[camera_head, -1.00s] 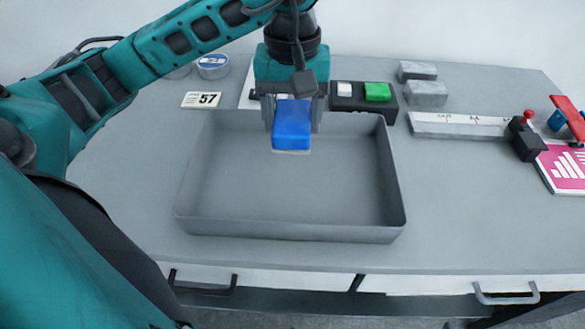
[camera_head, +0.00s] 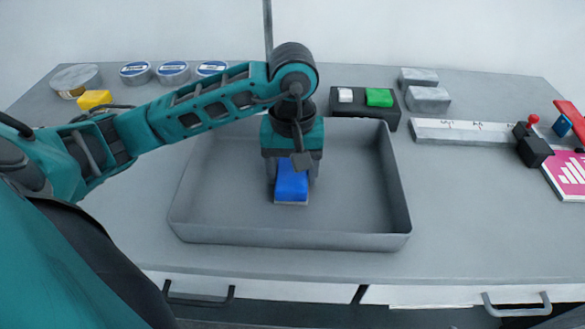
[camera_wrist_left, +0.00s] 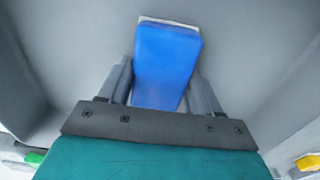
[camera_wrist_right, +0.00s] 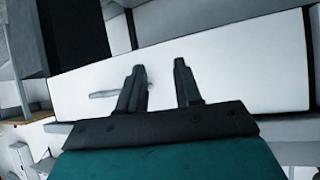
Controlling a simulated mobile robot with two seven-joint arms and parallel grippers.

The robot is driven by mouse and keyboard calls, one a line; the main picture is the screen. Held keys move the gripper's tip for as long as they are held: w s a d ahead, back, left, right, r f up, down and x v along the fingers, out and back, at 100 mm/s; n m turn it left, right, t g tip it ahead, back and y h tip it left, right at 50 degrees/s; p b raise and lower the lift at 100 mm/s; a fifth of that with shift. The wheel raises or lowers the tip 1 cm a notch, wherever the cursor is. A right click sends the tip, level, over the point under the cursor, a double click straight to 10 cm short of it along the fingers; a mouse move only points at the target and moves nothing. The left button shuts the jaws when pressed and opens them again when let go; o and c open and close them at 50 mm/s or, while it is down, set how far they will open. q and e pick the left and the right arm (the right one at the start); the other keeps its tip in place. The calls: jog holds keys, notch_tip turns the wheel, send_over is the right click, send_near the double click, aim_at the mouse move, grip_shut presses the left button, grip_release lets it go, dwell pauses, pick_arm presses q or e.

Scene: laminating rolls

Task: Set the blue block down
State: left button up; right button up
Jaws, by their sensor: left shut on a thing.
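The blue block (camera_head: 291,183) is between the fingers of my left gripper (camera_head: 291,180), inside the grey tray (camera_head: 385,238). It has a pale underside edge. It also shows in the left wrist view (camera_wrist_left: 166,65), with the left gripper (camera_wrist_left: 163,85) shut on it. The block is low over the tray floor; I cannot tell if it touches. My right gripper (camera_wrist_right: 160,85) shows only in the right wrist view, open and empty, in front of a white drawer front (camera_wrist_right: 235,68).
A black holder (camera_head: 345,108) with a green block (camera_head: 379,97) and a white one stands behind the tray. Two grey blocks (camera_head: 428,99) and a ruler-like strip (camera_head: 465,132) are at right. A yellow block (camera_head: 94,98) and several round tins (camera_head: 173,72) stand back left. The tray floor around the block is clear.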

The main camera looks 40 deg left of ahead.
pick_arm(q)
jog(key=shift+f+b, duration=0.3)
jog(key=shift+b, duration=0.05)
jog(key=o, duration=1)
jog(key=shift+r, duration=0.15)
pick_arm(e)
jog(key=shift+s+a+f, duration=0.1)
jog(key=shift+f, duration=0.2)
pick_arm(q)
jog(key=shift+r+p, duration=0.45)
jog(key=shift+r, duration=0.15)
notch_tip(320, 180, up, 11)
jog(key=shift+r+p, duration=0.1)
jog(key=shift+p, duration=1)
pick_arm(e)
jog(key=shift+s+d+r+h, duration=0.15)
jog(key=shift+s+d+r, duration=0.05)
jog(key=shift+d, duration=0.15)
jog(key=shift+s+d+r+h, duration=0.15)
jog(key=shift+s+d, duration=0.05)
jog(key=shift+d, duration=0.15)
jog(key=shift+w+a+r, duration=0.1)
jog(key=shift+w+r, duration=0.05)
